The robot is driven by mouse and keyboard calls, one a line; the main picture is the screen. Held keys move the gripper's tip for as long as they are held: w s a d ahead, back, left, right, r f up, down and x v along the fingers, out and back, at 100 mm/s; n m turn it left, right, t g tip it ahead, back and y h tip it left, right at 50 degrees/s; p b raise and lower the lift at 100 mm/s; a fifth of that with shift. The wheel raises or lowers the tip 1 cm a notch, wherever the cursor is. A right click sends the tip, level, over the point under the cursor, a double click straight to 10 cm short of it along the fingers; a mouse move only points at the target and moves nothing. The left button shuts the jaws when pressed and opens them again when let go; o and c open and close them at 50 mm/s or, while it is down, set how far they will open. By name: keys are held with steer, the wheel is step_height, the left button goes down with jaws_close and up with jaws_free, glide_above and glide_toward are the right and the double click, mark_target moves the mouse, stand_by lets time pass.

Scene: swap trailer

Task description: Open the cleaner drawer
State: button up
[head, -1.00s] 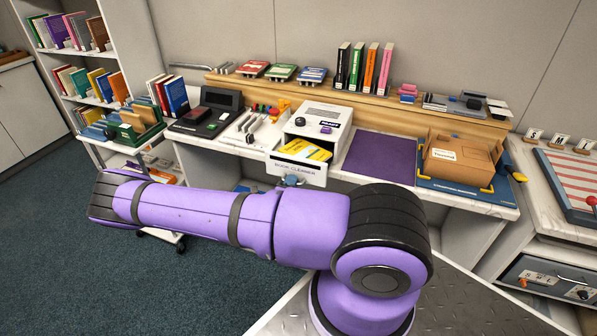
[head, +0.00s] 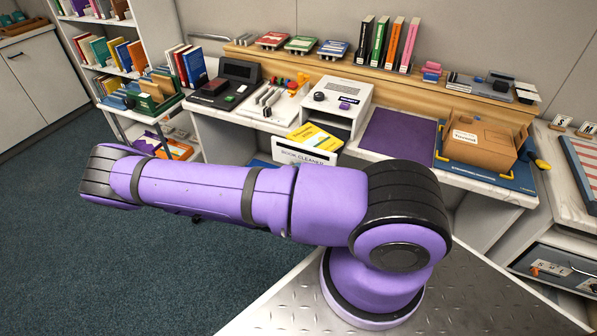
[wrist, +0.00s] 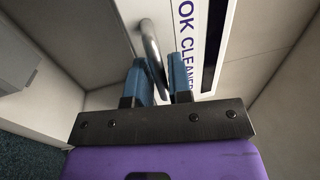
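The book cleaner is a white box (head: 347,93) on the counter. Its drawer (head: 303,155), with a white labelled front, stands out from the box, and a yellow book (head: 315,137) lies tilted in it. In the wrist view the drawer front (wrist: 186,45) shows its lettering and a curved metal handle (wrist: 151,45). My gripper (wrist: 156,75) has its two blue fingers on either side of the handle, closed up on it. In the head view my purple arm hides the gripper, the handle and the drawer's lower part.
A purple mat (head: 398,136) and a brown carton (head: 481,140) lie to the right on the counter. A dark terminal (head: 225,85) and a bookshelf (head: 105,72) stand to the left. The floor (head: 95,220) at left is clear.

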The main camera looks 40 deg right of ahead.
steer(key=v, duration=1)
steer(key=shift+s+a, duration=0.2)
steer(key=shift+a, duration=0.15)
stand_by(0.4)
steer(key=a+r+m+g+y, duration=0.2)
steer(key=r+m+g+y, duration=0.35)
steer(key=r+m, duration=0.75)
steer(key=a+r+m+g+y, duration=0.2)
steer(key=r+m+g+y, duration=0.3)
steer(key=r+m, duration=0.7)
steer(key=s+a+r+m+t+y, duration=0.1)
steer(key=s+r+m, duration=0.3)
steer(key=r, duration=0.4)
steer(key=s+a+r+m+t+y, duration=0.1)
steer(key=s+r+m+t+y, duration=0.3)
steer(key=r, duration=0.4)
steer(key=s+a+r+m+t+y, duration=0.1)
steer(key=s+r+m+t+y, duration=0.2)
steer(key=s+r+m, duration=0.3)
step_height(320, 180, up, 2)
steer(key=shift+a+r+m, duration=0.1)
steer(key=shift+a+m, duration=0.1)
steer(key=shift+m, duration=0.5)
